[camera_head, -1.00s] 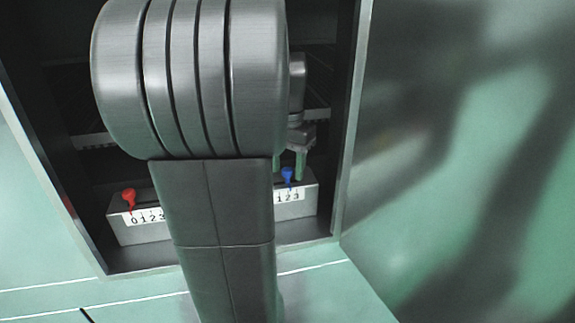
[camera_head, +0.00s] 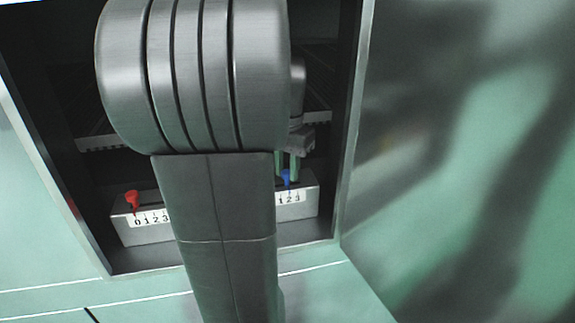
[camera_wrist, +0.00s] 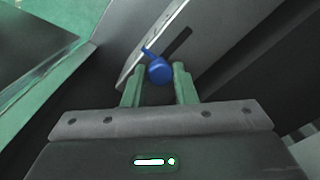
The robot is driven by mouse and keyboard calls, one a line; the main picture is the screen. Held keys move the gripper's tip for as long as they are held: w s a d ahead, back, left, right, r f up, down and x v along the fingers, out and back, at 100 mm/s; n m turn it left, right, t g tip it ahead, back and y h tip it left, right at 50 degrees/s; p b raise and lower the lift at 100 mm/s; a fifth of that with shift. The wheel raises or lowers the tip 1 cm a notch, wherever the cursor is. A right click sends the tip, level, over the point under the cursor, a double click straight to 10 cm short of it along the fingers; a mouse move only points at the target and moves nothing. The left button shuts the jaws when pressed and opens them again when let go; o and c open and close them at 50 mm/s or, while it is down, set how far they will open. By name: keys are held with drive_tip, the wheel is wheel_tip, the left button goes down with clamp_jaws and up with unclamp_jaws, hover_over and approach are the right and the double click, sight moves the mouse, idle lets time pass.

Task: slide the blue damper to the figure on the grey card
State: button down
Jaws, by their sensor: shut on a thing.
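The blue damper (camera_head: 287,179) is a small knob with a pointer on a grey box (camera_head: 297,209) with a white number scale (camera_head: 291,198). Its pointer stands near the 2, and the left part of that scale is hidden by my arm. In the wrist view the blue damper (camera_wrist: 159,69) sits between the green fingertips of my gripper (camera_wrist: 159,82), which is shut on it. My gripper also shows in the head view (camera_head: 288,168). I cannot make out a grey card or its figure in these views.
A red damper (camera_head: 132,199) stands at 0 on the left scale (camera_head: 150,218). The dark cabinet's side walls (camera_head: 350,130) are close on both sides. An open green door panel (camera_head: 450,200) is at the right. My arm covers the middle of the box.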

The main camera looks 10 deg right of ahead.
drive_tip(key=c, duration=1.2)
unclamp_jaws()
drive_tip(key=shift+o, duration=0.2)
wheel_tip(320, 180, up, 12)
drive_tip(key=p, duration=0.2)
wheel_tip(320, 180, down, 12)
drive_tip(key=shift+b, duration=1.1)
drive_tip(key=shift+f+b, duration=0.2)
drive_tip(key=shift+b, duration=0.1)
drive_tip(key=shift+d+r, duration=0.15)
drive_tip(key=shift+d, duration=0.05)
drive_tip(key=shift+b, duration=0.3)
